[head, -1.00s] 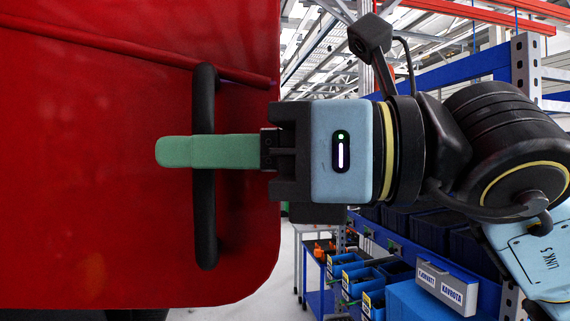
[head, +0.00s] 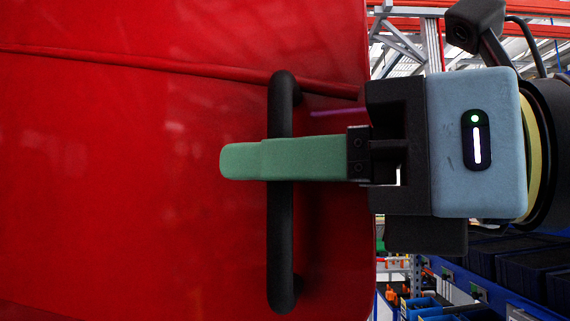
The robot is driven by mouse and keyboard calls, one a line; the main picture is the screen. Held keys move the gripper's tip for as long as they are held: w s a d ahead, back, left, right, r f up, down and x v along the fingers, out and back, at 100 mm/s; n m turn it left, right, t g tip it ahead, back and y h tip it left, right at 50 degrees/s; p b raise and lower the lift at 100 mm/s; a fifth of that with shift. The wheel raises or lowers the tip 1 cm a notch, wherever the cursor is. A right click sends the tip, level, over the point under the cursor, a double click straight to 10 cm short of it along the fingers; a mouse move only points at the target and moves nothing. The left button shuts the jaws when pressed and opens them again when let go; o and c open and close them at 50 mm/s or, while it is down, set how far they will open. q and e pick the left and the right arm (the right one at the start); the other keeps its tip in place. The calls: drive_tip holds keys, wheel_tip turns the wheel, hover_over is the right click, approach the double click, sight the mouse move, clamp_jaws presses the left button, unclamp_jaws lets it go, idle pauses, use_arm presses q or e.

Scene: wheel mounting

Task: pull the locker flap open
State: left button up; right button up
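The locker flap (head: 130,180) is a large red panel that fills the left and middle of the head view. A black upright bar handle (head: 281,240) stands on it near its right edge. My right gripper (head: 245,160) comes in from the right, with a green finger lying level across the front of the handle, its tip past the bar to the left. The other finger is hidden behind the front one. The gripper appears shut on the handle, as the two keep their places relative to each other. My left gripper is out of view.
Right of the flap's edge, blue shelving with bins (head: 530,265) and a red overhead beam (head: 520,28) show in the background.

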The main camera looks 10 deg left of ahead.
drive_tip(key=shift+d+f, duration=0.1)
drive_tip(key=shift+f, duration=0.05)
drive_tip(key=shift+d, duration=0.25)
drive_tip(key=b+v, duration=0.2)
drive_tip(key=v, duration=1)
drive_tip(key=shift+d+b, duration=0.3)
drive_tip(key=shift+b, duration=0.1)
